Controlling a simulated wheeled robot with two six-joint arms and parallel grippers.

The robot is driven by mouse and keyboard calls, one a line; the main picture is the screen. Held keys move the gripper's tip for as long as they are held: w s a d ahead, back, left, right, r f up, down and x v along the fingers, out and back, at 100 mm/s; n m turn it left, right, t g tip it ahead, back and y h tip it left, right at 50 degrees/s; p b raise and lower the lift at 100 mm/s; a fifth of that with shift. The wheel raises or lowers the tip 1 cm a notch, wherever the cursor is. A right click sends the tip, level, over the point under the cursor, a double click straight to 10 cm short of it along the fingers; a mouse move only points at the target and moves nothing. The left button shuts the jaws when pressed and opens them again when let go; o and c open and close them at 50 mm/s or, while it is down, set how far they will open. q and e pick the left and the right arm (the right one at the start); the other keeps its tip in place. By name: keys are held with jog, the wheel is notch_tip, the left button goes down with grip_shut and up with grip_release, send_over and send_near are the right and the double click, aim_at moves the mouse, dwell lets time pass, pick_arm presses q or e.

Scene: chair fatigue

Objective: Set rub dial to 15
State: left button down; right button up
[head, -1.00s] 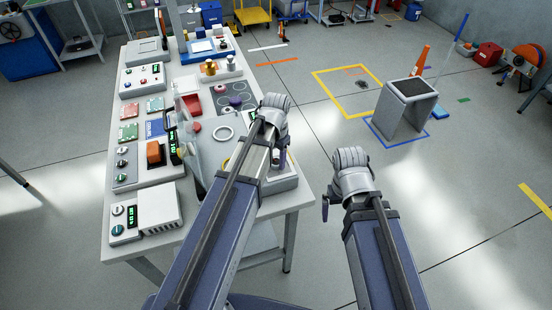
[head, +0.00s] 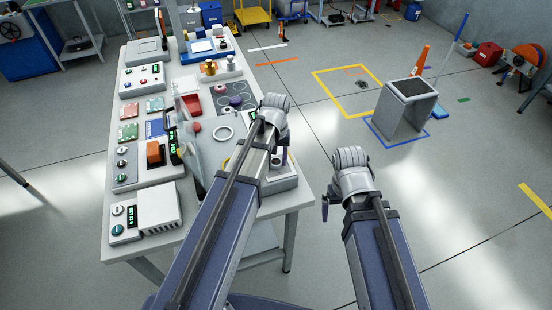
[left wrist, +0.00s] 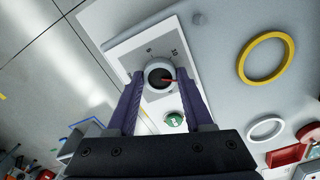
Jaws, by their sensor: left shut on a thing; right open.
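The pointer points right in that picture. Small marks are printed beyond the dial, too small to read surely. My left gripper (left wrist: 160,82) is shut on the dial, one purple finger on each side. In the head view my left gripper (head: 279,158) is over a white unit (head: 283,182) at the table's near right corner; the arm hides most of it. My right gripper (head: 326,207) is open and empty, off the table's right side.
A green knob (left wrist: 174,119) is beside the dial. A yellow ring (left wrist: 266,62) and a white ring (left wrist: 265,129) lie nearby on the table. The table (head: 205,225) carries several other panels and devices to the left. A grey stand (head: 405,110) is on the floor at right.

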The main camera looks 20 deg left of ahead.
aim_at(276, 162)
dwell(0.5)
pick_arm(q)
jog(key=shift+c, duration=1.5)
grip_release()
jog(key=shift+r, duration=0.1)
notch_tip(276, 162, up, 8)
jog(key=p, duration=0.8)
jog(key=shift+f, duration=0.3)
notch_tip(276, 162, down, 8)
jog(key=b, duration=0.8)
jog(key=shift+r, duration=0.15)
